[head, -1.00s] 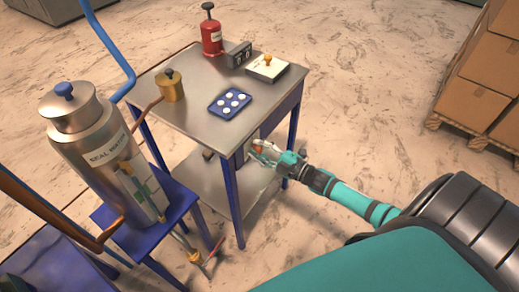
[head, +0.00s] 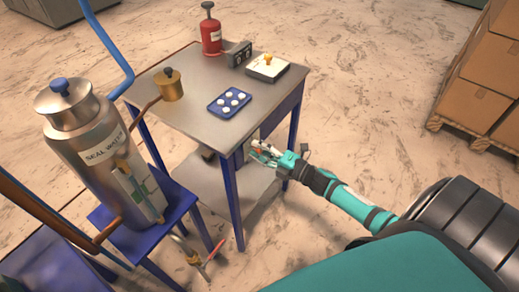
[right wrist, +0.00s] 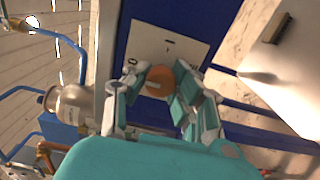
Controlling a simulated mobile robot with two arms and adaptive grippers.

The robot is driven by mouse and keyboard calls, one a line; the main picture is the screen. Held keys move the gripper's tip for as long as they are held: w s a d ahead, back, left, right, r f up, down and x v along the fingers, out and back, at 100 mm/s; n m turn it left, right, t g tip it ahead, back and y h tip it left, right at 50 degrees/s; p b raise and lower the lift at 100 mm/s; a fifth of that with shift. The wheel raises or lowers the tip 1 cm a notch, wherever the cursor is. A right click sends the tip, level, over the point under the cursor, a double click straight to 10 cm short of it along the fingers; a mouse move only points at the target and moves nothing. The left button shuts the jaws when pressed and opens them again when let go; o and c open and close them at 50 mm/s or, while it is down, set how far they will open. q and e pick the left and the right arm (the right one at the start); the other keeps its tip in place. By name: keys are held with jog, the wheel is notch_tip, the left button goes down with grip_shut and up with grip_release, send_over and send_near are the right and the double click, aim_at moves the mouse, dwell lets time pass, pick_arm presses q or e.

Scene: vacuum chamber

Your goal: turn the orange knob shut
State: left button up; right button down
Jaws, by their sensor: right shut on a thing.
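The orange knob (right wrist: 160,82) sits on a white plate (right wrist: 171,43) with dark markings, fixed to the blue side of the table. In the right wrist view my right gripper (right wrist: 158,88) has its fingers on both sides of the knob, closed on it. A pale mark shows on the knob's face. In the head view the right gripper (head: 259,151) reaches in from the right, below the tabletop, and mostly hides the knob. My left gripper is in neither view.
The metal table (head: 190,100) carries a red bottle (head: 211,36), a brass pot (head: 169,88), a blue tray with white discs (head: 230,102) and small boxes. A steel seal water tank (head: 95,150) stands at left. Cartons (head: 475,105) stand on a pallet at right.

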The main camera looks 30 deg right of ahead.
jog(key=shift+f, duration=0.1)
jog(key=c, duration=1.1)
grip_release()
jog(key=shift+o, duration=0.2)
jog(key=v, duration=1.2)
